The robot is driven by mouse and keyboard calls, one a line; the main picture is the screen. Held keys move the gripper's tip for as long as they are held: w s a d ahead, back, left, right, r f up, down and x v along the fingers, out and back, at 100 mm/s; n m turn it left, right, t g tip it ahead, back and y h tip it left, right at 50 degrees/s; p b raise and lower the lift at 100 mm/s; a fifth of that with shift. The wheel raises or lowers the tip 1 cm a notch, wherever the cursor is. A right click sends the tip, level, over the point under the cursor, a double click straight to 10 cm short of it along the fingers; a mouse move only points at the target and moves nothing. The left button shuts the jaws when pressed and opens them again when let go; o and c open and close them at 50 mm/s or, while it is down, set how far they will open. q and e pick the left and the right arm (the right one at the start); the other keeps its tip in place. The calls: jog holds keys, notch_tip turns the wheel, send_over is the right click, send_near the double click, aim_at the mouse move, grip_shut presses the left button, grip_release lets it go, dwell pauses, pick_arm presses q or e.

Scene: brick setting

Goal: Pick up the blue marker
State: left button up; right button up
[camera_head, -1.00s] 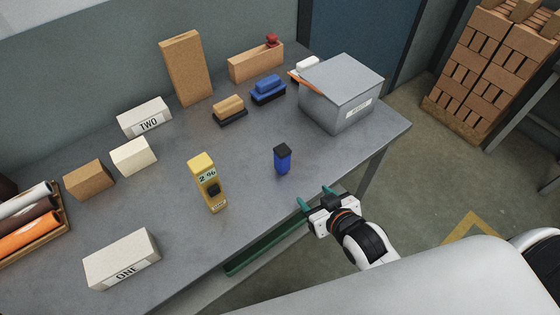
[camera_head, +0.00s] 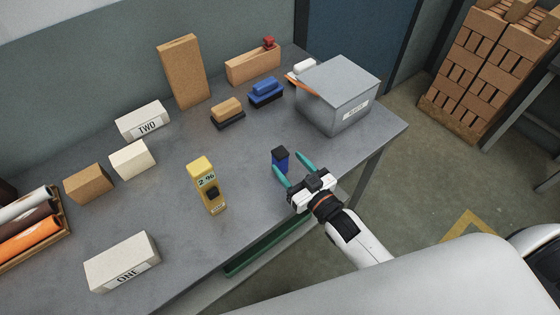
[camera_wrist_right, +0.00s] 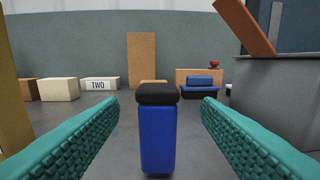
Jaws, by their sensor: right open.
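The blue marker (camera_head: 280,158) is a short, thick blue block with a black cap. It stands upright on the grey table near its front edge. My right gripper (camera_head: 293,166) is open, its two teal fingers pointing at the marker from the front. In the right wrist view the marker (camera_wrist_right: 157,130) stands midway between the open fingers (camera_wrist_right: 160,125), with a gap on each side. My left gripper is not in view.
A yellow device (camera_head: 207,185) stands to the marker's left. A grey lidded box (camera_head: 340,95) stands behind right. Blue (camera_head: 266,92) and tan (camera_head: 227,112) brushes lie behind. Blocks labelled ONE (camera_head: 122,262) and TWO (camera_head: 144,119) are at left. The table (camera_head: 165,215) is clear around the marker.

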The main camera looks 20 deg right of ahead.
aim_at(276, 150)
jog(key=shift+w+a, duration=0.2)
jog(key=shift+w, duration=0.45)
jog(key=p+x, duration=0.1)
jog(key=x, duration=0.3)
jog(key=shift+w+a+r, duration=0.15)
jog(key=shift+w+r, duration=0.05)
jog(key=shift+w+a, duration=0.1)
jog(key=shift+w, duration=0.25)
jog(key=c, duration=1.1)
jog(key=shift+o, duration=0.2)
notch_tip(276, 150, up, 10)
